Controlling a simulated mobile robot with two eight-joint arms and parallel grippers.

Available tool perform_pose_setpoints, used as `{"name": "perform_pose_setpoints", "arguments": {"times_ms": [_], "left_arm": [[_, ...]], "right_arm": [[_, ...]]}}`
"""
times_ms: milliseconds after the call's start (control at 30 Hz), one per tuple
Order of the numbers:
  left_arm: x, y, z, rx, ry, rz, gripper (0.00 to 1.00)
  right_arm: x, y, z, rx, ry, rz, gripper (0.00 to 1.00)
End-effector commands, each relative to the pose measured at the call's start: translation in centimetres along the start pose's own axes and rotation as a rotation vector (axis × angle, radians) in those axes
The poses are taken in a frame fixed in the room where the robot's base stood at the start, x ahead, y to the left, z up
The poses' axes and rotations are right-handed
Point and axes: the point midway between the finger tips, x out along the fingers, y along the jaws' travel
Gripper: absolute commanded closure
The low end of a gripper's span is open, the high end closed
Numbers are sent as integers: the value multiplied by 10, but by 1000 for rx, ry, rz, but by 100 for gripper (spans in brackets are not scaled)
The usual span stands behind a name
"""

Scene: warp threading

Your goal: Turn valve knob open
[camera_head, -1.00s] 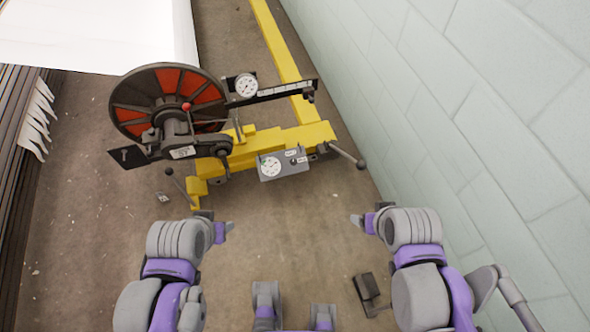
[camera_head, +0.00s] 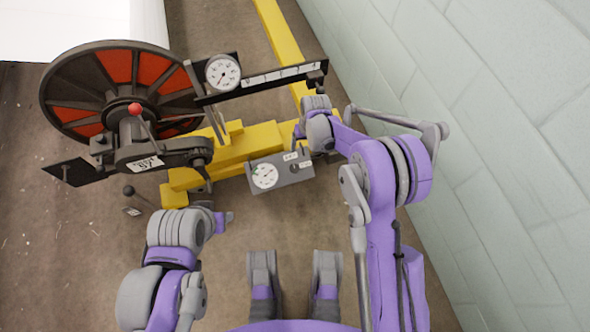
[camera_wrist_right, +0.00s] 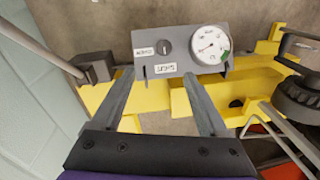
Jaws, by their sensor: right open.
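The valve knob (camera_wrist_right: 164,47) is a small dark round knob on the face of a grey control box (camera_wrist_right: 181,65), between two white labels and beside a round gauge (camera_wrist_right: 209,44). In the head view the knob (camera_head: 295,167) sits at the right end of the box (camera_head: 281,172). My right gripper (camera_wrist_right: 159,75) is open. In the right wrist view its two fingers reach toward the box, one on each side of the knob's line, with nothing between them; contact cannot be told. My left gripper (camera_head: 223,219) hangs lower left of the box, apart from it.
A yellow frame (camera_head: 236,148) carries the box. A pale block wall (camera_head: 480,120) closes the right side.

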Motion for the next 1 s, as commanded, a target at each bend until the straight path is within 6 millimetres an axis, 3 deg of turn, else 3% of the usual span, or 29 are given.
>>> {"name": "perform_pose_setpoints", "arguments": {"times_ms": [33, 133, 433, 800, 1000], "left_arm": [[11, 0, 2, 0, -3, 0, 50], [18, 0, 4, 0, -4, 0, 50], [26, 0, 5, 0, -5, 0, 50], [39, 0, 8, 0, -5, 0, 50], [41, 0, 8, 0, -4, 0, 50]], "right_arm": [[28, -2, -4, -4, -13, -3, 22], [56, -6, -7, -9, -29, -7, 22], [94, -10, -7, -13, -39, -9, 22], [160, -10, -5, -12, -38, -9, 22], [177, -10, -4, -11, -38, -9, 22]]}}
